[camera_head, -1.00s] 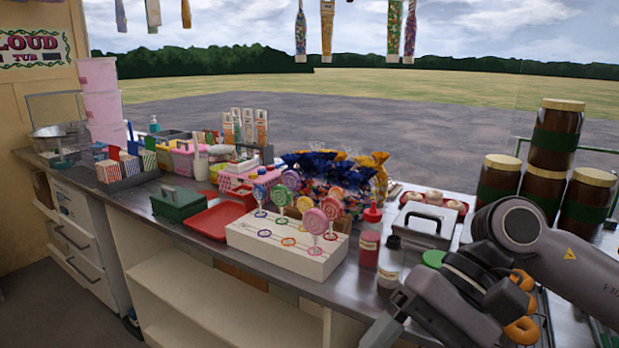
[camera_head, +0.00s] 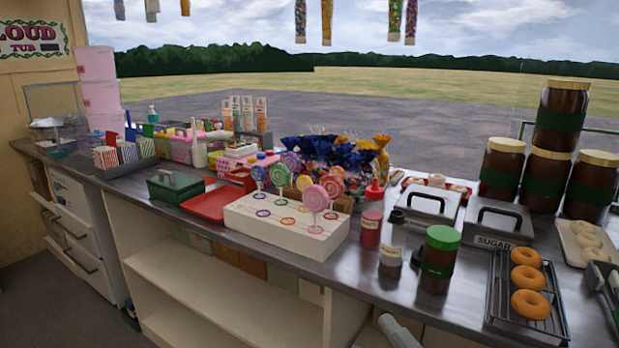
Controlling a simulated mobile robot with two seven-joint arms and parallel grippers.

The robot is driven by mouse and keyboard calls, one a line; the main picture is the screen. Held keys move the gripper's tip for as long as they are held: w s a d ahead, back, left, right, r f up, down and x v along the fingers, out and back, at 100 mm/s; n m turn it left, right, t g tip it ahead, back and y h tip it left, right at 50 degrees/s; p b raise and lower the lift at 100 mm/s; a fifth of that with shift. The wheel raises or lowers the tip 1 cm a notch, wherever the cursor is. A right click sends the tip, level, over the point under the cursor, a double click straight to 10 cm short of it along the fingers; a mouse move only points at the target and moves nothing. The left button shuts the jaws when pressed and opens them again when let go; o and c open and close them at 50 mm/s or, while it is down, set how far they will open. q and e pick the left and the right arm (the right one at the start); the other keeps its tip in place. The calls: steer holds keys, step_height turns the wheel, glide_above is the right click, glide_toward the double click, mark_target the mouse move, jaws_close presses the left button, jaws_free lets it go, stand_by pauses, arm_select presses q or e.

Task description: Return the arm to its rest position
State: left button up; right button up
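My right arm no longer covers the counter. Only a grey piece, probably part of my arm, shows at the bottom edge below the counter front; no fingertips can be made out. My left arm and gripper are not in view. The counter (camera_head: 330,278) is in plain sight. A white lollipop stand (camera_head: 270,228) on it holds several upright lollipops. A dark jar with a green lid (camera_head: 438,260) stands near the front edge, beside a clear bottle with a dark cap (camera_head: 391,245) and a red bottle (camera_head: 371,227).
A rack (camera_head: 500,305) with three ring doughnuts lies at the right front. Behind it are a lidded sugar box (camera_head: 495,240) and several stacked brown jars (camera_head: 553,135). A red tray (camera_head: 208,203) and green box (camera_head: 175,188) stand left. Open shelves lie below the counter.

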steer(key=s+d+f+m+g+h+b, duration=0.1)
steer(key=s+d+f+m+g+h, duration=0.2)
steer(key=f+m, duration=0.45)
steer(key=s+d+f+m+g+h, duration=0.2)
steer(key=s+d+f+m+h, duration=0.3)
steer(key=f, duration=0.6)
steer(key=s+d+f+m+g+h+b, duration=0.1)
steer(key=s+f+m+g+h, duration=0.1)
steer(key=s+f+m, duration=0.5)
step_height(320, 180, up, 8)
steer(key=d+n+p, duration=0.1)
steer(key=n+p, duration=0.1)
steer(key=p, duration=1.1)
steer(key=shift+w+d+r, duration=0.15)
steer(key=shift+w+d, duration=0.15)
steer(key=shift+w, duration=0.1)
